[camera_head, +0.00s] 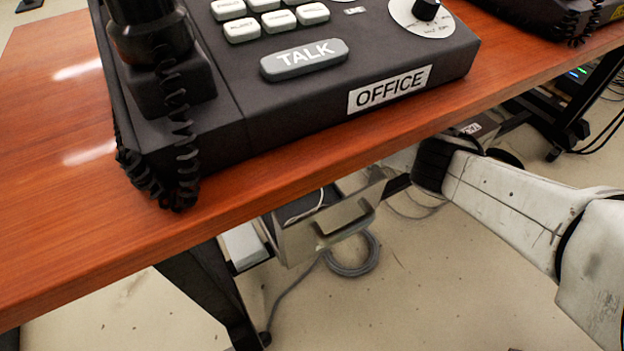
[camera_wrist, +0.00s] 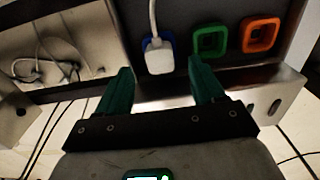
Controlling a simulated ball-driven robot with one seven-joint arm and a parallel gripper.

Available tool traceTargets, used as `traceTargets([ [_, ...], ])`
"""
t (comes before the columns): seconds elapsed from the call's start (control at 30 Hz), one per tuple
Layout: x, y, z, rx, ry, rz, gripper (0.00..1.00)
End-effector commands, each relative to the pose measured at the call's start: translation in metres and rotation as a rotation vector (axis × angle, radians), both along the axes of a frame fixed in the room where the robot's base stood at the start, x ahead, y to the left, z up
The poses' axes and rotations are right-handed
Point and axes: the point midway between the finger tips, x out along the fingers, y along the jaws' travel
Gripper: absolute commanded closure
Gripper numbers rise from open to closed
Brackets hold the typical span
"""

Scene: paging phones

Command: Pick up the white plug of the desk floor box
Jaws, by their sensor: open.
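In the wrist view the white plug (camera_wrist: 158,60) sits in a blue-rimmed socket, with its white cable rising from it. The socket is on the dark panel of the floor box (camera_wrist: 188,18). My gripper (camera_wrist: 160,72) is open, its two green fingers pointing at the panel. One finger is to the left of the plug and one to the right, with gaps on both sides. I cannot tell whether the fingertips reach the plug's depth. In the head view a grey metal box (camera_head: 300,240) hangs under the desk; my gripper and the plug are hidden there.
Green (camera_wrist: 210,40) and orange (camera_wrist: 260,35) sockets are right of the plug. A metal ledge (camera_wrist: 265,90) runs below the panel. A compartment with cables (camera_wrist: 45,55) is at the left. The wooden desk (camera_head: 60,215), bearing an OFFICE phone (camera_head: 300,110), is above my arm.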

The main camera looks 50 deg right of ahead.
Motion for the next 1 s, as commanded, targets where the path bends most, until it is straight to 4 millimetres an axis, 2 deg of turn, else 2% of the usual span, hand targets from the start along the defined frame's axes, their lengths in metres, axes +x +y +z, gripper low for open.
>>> traceTargets([
  [0.03, 0.0, 0.0, -0.014, -0.002, 0.002, 0.0, 0.32],
  [0.2, 0.001, -0.001, -0.034, -0.001, -0.001, 0.0, 0.32],
  [0.47, 0.0, 0.0, -0.034, -0.001, -0.001, 0.0, 0.32],
  [1.0, 0.0, 0.0, -0.035, 0.0, -0.001, 0.0, 0.84],
])
